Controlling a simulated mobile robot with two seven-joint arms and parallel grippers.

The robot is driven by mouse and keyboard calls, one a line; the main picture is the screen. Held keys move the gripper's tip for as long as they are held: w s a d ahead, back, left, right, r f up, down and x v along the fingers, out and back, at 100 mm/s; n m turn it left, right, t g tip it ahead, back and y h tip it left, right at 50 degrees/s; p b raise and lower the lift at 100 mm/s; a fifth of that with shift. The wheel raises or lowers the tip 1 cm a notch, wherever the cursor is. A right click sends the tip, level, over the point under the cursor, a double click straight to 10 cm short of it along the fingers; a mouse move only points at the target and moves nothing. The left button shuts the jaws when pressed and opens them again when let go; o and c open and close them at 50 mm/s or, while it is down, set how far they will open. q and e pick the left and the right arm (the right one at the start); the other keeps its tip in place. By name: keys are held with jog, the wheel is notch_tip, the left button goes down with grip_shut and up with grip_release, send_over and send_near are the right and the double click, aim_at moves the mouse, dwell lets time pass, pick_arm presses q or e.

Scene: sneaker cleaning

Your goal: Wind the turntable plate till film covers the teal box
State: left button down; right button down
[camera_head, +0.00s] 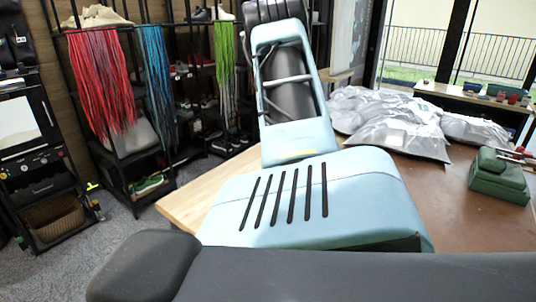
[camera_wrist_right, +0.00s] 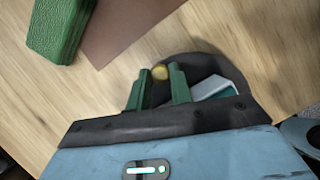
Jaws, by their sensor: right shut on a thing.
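In the right wrist view, my right gripper (camera_wrist_right: 160,85) has green fingers, shut on a small brass-coloured knob (camera_wrist_right: 160,72). The knob is at the dark round turntable plate (camera_wrist_right: 205,65), which lies over the wooden table top. The teal box (camera_wrist_right: 222,90) shows just right of the fingers, with a pale whitish cover over part of it; my gripper's dark housing hides its lower part. How far the film reaches around it cannot be told. In the head view, my own light blue arm hides the plate, box and right gripper. My left gripper is not in view.
A green case (camera_head: 498,180) sits at the table's right side. Silver bags (camera_head: 395,120) lie at the back. A brown mat (camera_wrist_right: 125,25) and a green textured object (camera_wrist_right: 60,28) lie near the plate. Coloured laces (camera_head: 100,75) hang on racks at left.

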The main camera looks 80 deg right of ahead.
jog(key=shift+a, duration=0.1)
dwell(0.3)
jog(key=c, duration=1.3)
grip_release()
jog(key=shift+o, duration=0.2)
jog(key=shift+r, duration=0.1)
